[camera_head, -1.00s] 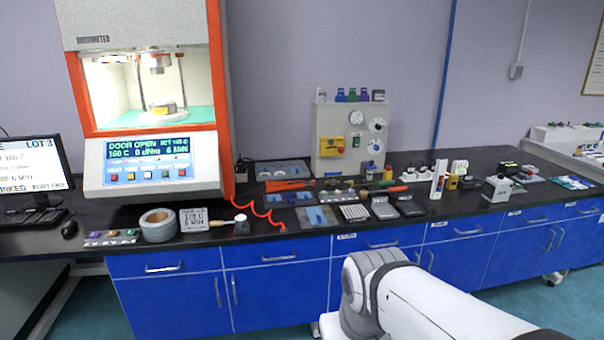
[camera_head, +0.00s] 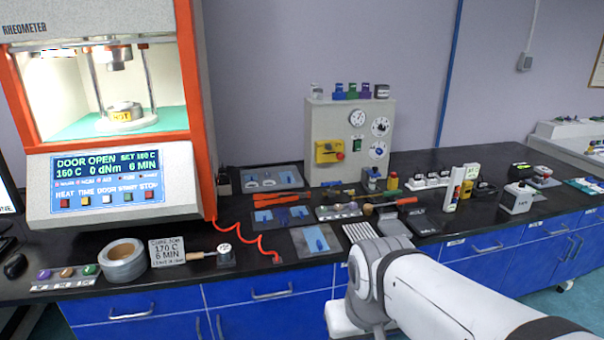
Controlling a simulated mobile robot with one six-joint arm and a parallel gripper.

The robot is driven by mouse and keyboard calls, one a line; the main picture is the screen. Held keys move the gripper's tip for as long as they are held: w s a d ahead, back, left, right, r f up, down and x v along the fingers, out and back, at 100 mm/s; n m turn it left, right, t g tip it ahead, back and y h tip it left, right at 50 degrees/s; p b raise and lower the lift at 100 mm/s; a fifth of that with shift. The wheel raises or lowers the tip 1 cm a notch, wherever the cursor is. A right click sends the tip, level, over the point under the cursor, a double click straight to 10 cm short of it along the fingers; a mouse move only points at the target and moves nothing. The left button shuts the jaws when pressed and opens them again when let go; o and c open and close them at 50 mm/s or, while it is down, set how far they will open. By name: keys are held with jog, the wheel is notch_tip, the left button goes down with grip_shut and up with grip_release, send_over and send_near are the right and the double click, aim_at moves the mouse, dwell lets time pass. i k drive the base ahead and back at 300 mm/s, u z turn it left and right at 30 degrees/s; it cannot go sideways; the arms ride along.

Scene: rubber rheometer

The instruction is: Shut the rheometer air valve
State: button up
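The rheometer (camera_head: 38,150) stands at the left with its orange-framed chamber open, and its display reads "DOOR OPEN". A red coiled hose (camera_head: 240,238) runs from its lower right side to a small red end on the bench. A grey panel (camera_head: 318,118) with round dials stands at the back of the bench. A yellow fitting (camera_head: 326,152) with a red knob is on its front. I cannot tell which part is the air valve or how it is set. My white arm crosses the lower right; my gripper is not in view.
The black bench (camera_head: 440,225) carries trays, tools and small devices. A tape roll (camera_head: 122,262) and a small sign (camera_head: 167,252) lie near its front left edge. Several coloured items stand on top of the panel. Blue drawers (camera_head: 255,316) are below.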

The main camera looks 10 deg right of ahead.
aim_at(338, 182)
jog(key=u, duration=0.15)
jog(key=i, duration=1.4)
jog(key=u, duration=0.5)
jog(key=k, duration=0.8)
jog(key=u, duration=0.2)
jog(key=i, duration=0.85)
jog(key=z, duration=0.1)
